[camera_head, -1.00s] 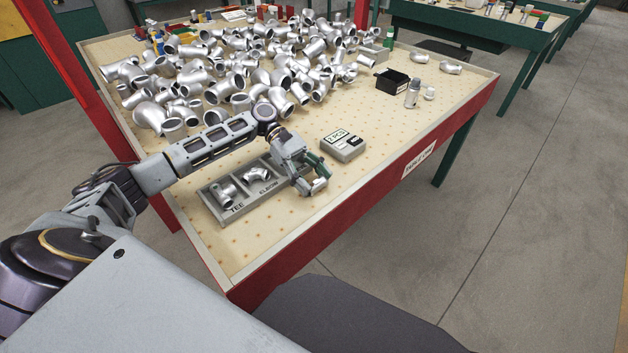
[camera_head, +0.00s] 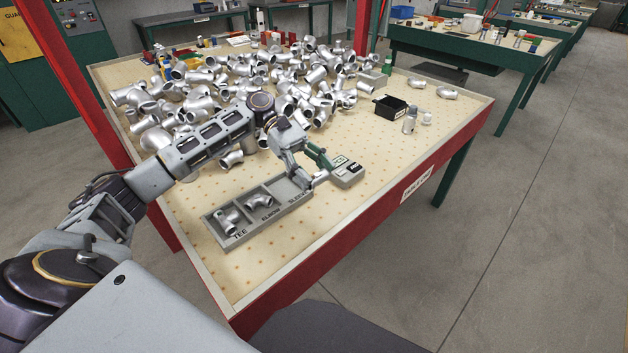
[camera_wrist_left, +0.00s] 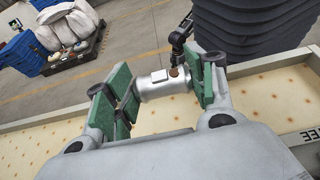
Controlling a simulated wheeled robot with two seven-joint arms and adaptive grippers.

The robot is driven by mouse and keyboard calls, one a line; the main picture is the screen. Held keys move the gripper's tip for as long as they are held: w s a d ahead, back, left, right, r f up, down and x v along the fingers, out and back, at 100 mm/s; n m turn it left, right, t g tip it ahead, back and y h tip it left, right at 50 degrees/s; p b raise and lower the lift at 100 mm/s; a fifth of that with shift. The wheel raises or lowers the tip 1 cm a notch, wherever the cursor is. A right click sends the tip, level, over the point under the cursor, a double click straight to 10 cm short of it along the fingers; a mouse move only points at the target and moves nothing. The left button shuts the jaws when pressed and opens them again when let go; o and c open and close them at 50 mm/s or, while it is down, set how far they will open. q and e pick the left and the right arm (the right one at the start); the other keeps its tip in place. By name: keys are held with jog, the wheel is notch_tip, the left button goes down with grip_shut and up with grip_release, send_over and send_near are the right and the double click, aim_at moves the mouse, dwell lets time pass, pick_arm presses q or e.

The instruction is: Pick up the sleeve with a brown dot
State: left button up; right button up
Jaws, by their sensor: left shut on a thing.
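My left gripper (camera_head: 322,178) is shut on a silver sleeve (camera_wrist_left: 165,88), a short metal tube, held between the green finger pads in the left wrist view. A brown dot (camera_wrist_left: 174,72) shows on the sleeve near its right end. In the head view the fingers hide most of the held part. The tray has compartments labelled TEE, ELBOW and SLEEVE. A tee (camera_head: 228,220) lies in the TEE compartment and an elbow (camera_head: 259,202) in the ELBOW one. My right gripper is not in view.
A large pile of silver fittings (camera_head: 215,90) covers the back of the table. The table's front right is clear.

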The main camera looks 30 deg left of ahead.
pick_arm(q)
notch_tip(320, 180, up, 16)
jog(key=p, duration=0.3)
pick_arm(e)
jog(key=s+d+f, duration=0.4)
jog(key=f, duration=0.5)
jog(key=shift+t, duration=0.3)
pick_arm(q)
jog(key=shift+d+f, duration=0.1)
jog(key=shift+f, duration=0.1)
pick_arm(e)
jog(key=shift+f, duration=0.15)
pick_arm(q)
jog(key=shift+d+f+n+t, duration=2.9)
jog(key=shift+d+f, duration=1.45)
jog(key=shift+f, duration=0.85)
jog(key=a+f+n+t+y, duration=0.1)
jog(key=a+f+n+t, duration=0.2)
jog(key=a+n+t, duration=0.2)
jog(key=shift+a+f+t+y, duration=0.2)
jog(key=shift+f+t+y, duration=0.1)
jog(key=shift+t, duration=0.5)
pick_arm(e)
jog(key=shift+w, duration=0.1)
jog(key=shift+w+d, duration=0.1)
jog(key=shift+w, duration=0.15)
